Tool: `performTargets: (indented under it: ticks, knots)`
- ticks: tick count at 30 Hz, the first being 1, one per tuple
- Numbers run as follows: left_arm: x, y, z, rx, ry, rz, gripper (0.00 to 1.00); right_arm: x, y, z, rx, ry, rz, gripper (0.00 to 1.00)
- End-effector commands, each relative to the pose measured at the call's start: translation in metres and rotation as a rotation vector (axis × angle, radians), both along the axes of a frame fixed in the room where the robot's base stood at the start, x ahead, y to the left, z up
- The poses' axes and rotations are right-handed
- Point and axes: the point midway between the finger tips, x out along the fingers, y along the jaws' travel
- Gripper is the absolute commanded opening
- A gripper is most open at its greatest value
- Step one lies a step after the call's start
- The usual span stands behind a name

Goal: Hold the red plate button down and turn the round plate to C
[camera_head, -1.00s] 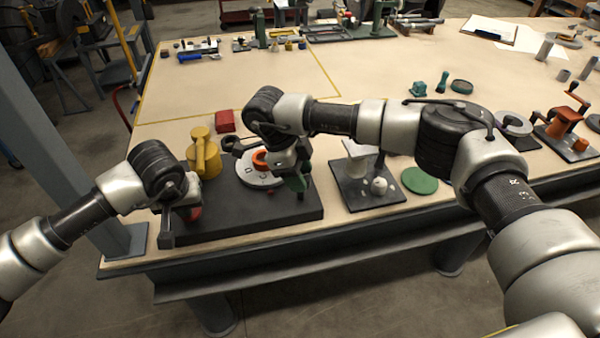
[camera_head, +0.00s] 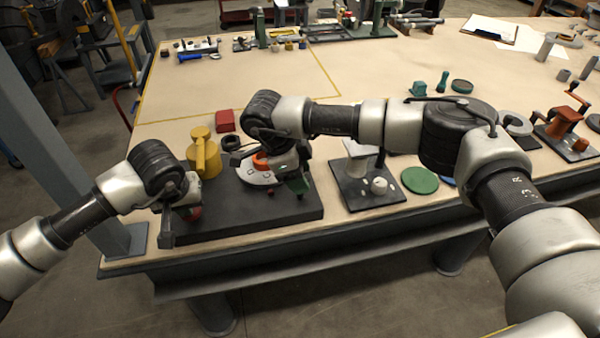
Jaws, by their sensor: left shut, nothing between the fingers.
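The round plate (camera_head: 257,178) is light grey with dark marks and sits on a dark base block (camera_head: 240,219). An orange-red ring-like part (camera_head: 261,161) is at its middle. The red plate button (camera_head: 195,212) shows only partly at the block's left end. My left gripper (camera_head: 168,238) is shut and points down at that end, in front of the button; I cannot tell whether it presses it. My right gripper (camera_head: 291,182) is over the plate's right side, by a green part (camera_head: 299,186). Its fingertips are hard to make out. I cannot read the letter C.
A yellow part (camera_head: 204,155) stands behind the block's left end, with a red block (camera_head: 225,120) beyond it. A dark plate with a white fixture (camera_head: 368,184) is to the right, near a green disc (camera_head: 420,180).

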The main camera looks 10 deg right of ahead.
Motion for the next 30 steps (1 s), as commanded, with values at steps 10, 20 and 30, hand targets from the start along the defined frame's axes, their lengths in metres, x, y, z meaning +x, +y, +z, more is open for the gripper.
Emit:
performTargets:
  ticks: [10, 20, 30]
  knots:
    - [-0.004, 0.000, -0.008, 0.005, 0.016, -0.002, 0.00, 0.001, 0.000, -0.001, 0.000, -0.002, 0.000, 0.70]
    - [-0.004, 0.000, -0.008, 0.005, 0.016, -0.003, 0.00, 0.004, 0.014, 0.033, 0.001, -0.008, 0.001, 0.70]
    - [-0.004, 0.000, -0.008, 0.005, 0.017, -0.003, 0.00, 0.009, 0.038, 0.094, 0.001, -0.006, 0.000, 0.70]
